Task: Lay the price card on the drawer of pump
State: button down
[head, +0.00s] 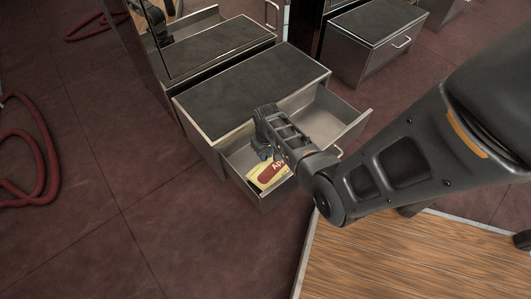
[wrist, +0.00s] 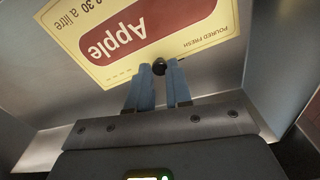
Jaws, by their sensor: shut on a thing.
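The price card (head: 268,174) is pale yellow with a red oval. In the wrist view the card (wrist: 108,70) shows upside down and reads "Apple", "30 a litre" and "poured fresh". My gripper (wrist: 160,68) is shut on a small black knob at the card's edge. In the head view my gripper (head: 266,155) reaches down into the open drawer (head: 327,125), with the card at the drawer's left part. The wrist view shows the drawer's pale metal (wrist: 62,98) behind the card. I cannot tell whether the card touches the drawer floor.
The drawer's cabinet (head: 243,92) has a dark top and stands behind it. Another closed drawer cabinet (head: 366,45) stands at the back right. A red hose (head: 40,165) lies on the tiled floor at left. A wooden floor area (head: 400,262) is at the front.

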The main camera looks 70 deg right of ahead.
jog(key=shift+f+b, duration=0.7)
jog(key=shift+f, duration=0.15)
jog(key=c, duration=1)
grip_release()
jog(key=shift+o, duration=0.2)
jog(key=shift+r, duration=0.1)
jog(key=shift+s+r+p, duration=0.15)
jog(key=shift+r+p, duration=2.15)
jog(key=shift+r, duration=1.55)
